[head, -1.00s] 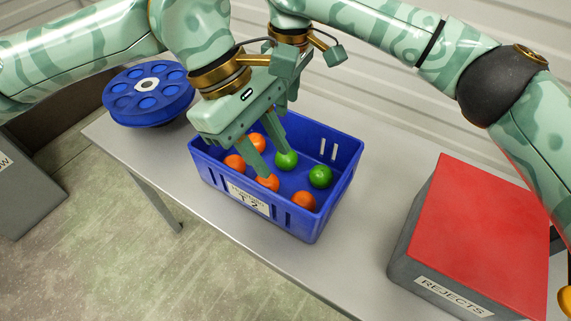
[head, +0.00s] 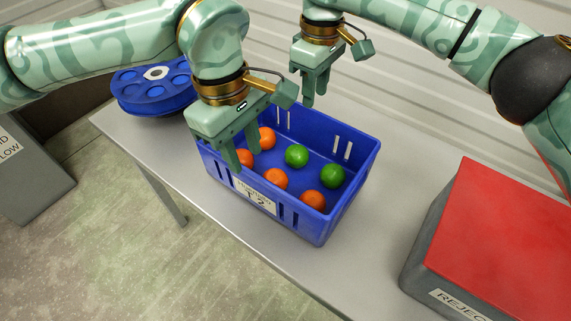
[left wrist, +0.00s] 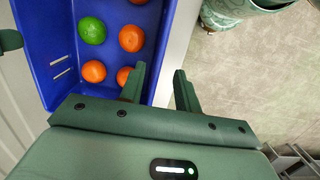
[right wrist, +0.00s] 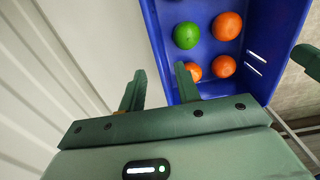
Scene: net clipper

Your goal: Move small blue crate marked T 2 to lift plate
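My right gripper (head: 315,92) is above the far long wall. In the right wrist view its fingers (right wrist: 160,85) are apart, one over the inside and one outside. Whether any finger touches the crate is unclear. No lift plate is identifiable.
A round blue holder with several hollows (head: 150,98) stands on the table (head: 215,212) left of the crate. A grey box with a red top (head: 500,235), labelled as rejects, stands to the right. A grey bin (head: 30,185) is on the floor at left. Table is clear between crate and red-topped box.

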